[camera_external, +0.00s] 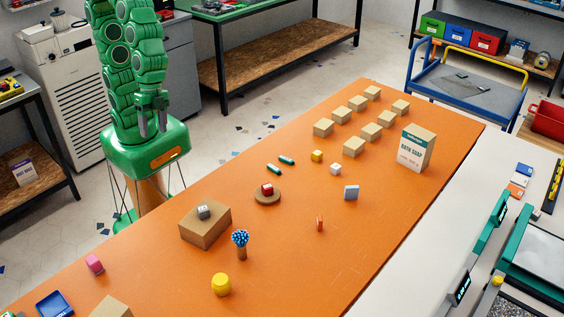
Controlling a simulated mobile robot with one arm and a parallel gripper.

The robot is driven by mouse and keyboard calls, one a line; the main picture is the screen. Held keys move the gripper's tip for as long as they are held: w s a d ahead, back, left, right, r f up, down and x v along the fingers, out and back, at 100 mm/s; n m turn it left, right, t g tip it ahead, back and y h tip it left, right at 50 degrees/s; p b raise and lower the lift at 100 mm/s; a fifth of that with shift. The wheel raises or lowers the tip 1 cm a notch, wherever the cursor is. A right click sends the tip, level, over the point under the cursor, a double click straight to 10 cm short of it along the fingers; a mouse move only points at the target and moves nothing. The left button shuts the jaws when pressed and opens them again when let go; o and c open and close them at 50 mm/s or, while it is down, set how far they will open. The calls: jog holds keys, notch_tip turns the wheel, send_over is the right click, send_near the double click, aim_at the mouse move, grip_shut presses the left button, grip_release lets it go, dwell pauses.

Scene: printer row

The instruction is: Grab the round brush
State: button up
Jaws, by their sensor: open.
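A round brush (240,241) with a bushy blue head and a short brown handle stands upright on the orange table (300,262), near the middle front. My gripper (153,127) hangs pointing down above the green base at the back left, well away from the brush. Its two grey fingers are apart with nothing seen between them.
A cardboard box (205,224) with a grey cube on top stands just behind and left of the brush. A yellow cylinder (221,284) stands in front of it. A round wooden disc (267,198) bears a red cube. Several tan blocks and a bath soap box (415,149) stand farther right.

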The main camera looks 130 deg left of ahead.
jog(key=w+d+n+t, duration=0.1)
jog(key=w+d+t, duration=0.2)
jog(key=w+d, duration=0.5)
jog(key=w+d+n+t+h, duration=0.1)
jog(key=w+d+t, duration=0.15)
jog(key=w, duration=0.95)
jog(key=w+d+n+t, duration=0.1)
jog(key=w+d+t, duration=0.2)
jog(key=w+d, duration=0.5)
jog(key=n+y, duration=0.6)
jog(key=y, duration=0.8)
send_near(241, 241)
notch_tip(241, 241, down, 2)
jog(key=a, duration=0.3)
jog(key=shift+g, duration=0.45)
jog(key=shift+w+d+x, duration=0.1)
jog(key=shift+x, duration=1.2)
jog(key=shift+w+d+x, duration=0.1)
jog(key=shift+w+x, duration=0.05)
jog(key=shift+x, duration=1.15)
jog(key=shift+w+d+x, duration=0.1)
jog(key=shift+d+x, duration=0.05)
jog(key=shift+x, duration=1.15)
